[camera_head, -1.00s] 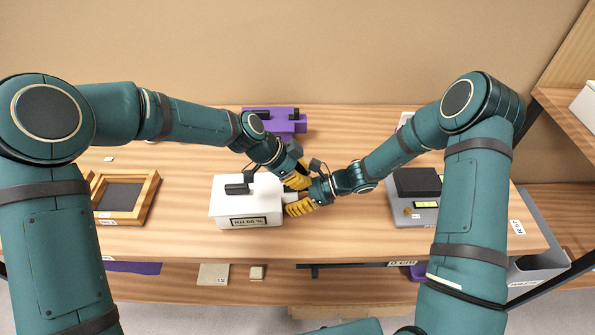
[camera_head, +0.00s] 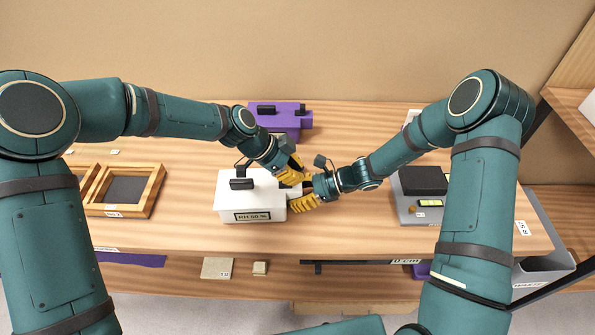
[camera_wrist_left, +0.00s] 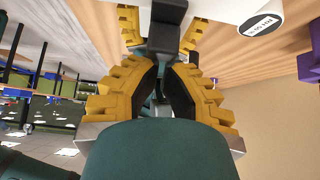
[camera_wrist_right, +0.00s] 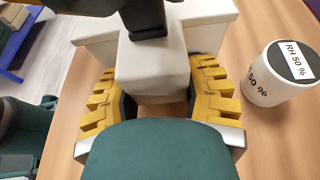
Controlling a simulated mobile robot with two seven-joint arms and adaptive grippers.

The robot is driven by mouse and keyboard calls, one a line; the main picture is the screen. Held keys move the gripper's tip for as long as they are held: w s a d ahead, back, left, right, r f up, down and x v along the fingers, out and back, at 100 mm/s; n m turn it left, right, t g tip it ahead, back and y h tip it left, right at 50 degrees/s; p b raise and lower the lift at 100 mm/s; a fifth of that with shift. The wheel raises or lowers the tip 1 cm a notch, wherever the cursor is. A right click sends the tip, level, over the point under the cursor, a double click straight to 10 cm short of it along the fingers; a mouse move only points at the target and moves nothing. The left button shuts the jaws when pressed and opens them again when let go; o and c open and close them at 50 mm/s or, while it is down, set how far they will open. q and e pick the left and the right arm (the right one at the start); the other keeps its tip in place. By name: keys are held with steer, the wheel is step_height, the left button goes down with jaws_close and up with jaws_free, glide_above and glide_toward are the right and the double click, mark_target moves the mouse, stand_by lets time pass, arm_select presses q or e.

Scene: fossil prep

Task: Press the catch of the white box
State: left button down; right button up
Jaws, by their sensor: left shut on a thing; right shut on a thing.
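The white box (camera_head: 250,206) stands on the wooden bench with a dark handle (camera_head: 241,184) on top and a label on its front. My left gripper (camera_head: 291,177) is at its right end, above my right gripper (camera_head: 304,201). In the right wrist view, the right fingers (camera_wrist_right: 160,105) are closed around a white block (camera_wrist_right: 153,70) that projects from the box. In the left wrist view, the left fingers (camera_wrist_left: 165,80) are closed at a dark piece (camera_wrist_left: 165,40), with the right gripper's yellow fingers beyond. I cannot tell whether that dark piece is the catch; its contact is hidden.
A white cylinder (camera_wrist_right: 267,85) labelled RH 50 % stands close to the box. A purple case (camera_head: 285,119) is behind, a wooden frame (camera_head: 152,190) at left, a grey device (camera_head: 430,210) at right. The bench between frame and box is clear.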

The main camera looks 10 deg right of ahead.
arm_select(q)
steer(key=v, duration=0.9)
steer(key=shift+a+r, duration=0.15)
steer(key=shift+r, duration=0.15)
arm_select(e)
steer(key=o, duration=1.3)
steer(key=shift+o, duration=0.2)
steer(key=shift+d, duration=0.1)
